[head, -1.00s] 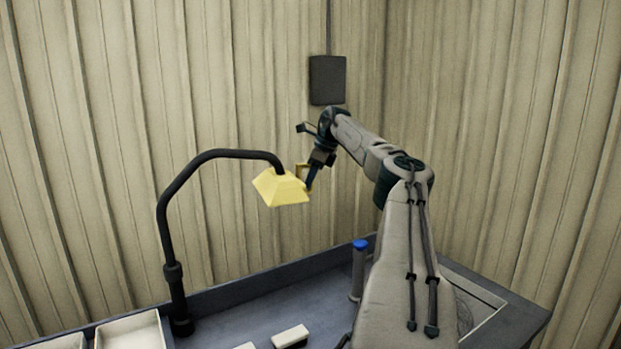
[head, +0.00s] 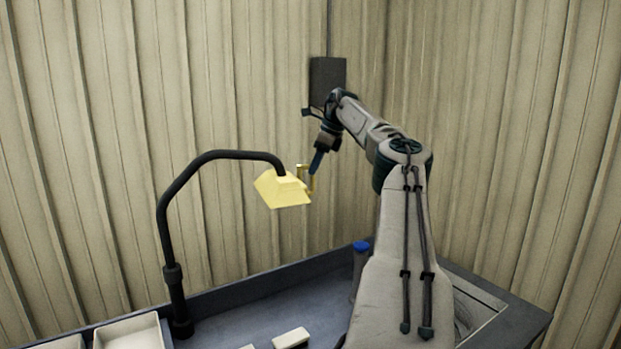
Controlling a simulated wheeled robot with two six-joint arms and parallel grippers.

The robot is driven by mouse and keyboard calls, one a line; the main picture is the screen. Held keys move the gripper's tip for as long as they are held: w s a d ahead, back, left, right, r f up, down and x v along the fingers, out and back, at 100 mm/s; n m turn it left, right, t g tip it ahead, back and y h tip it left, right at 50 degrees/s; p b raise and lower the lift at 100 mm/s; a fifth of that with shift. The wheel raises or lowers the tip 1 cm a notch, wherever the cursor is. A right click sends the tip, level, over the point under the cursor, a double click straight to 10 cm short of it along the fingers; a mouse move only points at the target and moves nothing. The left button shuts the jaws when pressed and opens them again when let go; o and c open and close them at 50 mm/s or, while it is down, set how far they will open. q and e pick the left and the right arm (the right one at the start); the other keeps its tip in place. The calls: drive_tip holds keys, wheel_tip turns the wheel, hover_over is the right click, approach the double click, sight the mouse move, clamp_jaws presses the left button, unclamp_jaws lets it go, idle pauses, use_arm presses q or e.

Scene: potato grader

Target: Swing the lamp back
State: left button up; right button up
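The lamp has a yellow shade (head: 282,190) hanging from a black bent arm (head: 165,215) that rises from the back left of the bench. A small yellow handle (head: 306,178) sticks out on the right side of the shade. My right gripper (head: 315,172) is at this handle, reaching down from the upper right. Its fingertips overlap the handle in the picture. The fingers are too small to tell whether they are closed on it. My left gripper is not in view.
The grey bench (head: 240,318) has a raised back edge. White trays (head: 130,333) sit at the front left, and a white block (head: 291,338) lies in the middle. A blue-capped cylinder (head: 360,258) stands beside my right arm. A dark box (head: 327,80) hangs on the corrugated wall.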

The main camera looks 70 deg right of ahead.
drive_tip(key=v, duration=0.5)
drive_tip(key=shift+s+r+p, duration=0.25)
drive_tip(key=shift+r+p, duration=0.05)
drive_tip(key=shift+p, duration=0.05)
drive_tip(key=shift+s, duration=0.1)
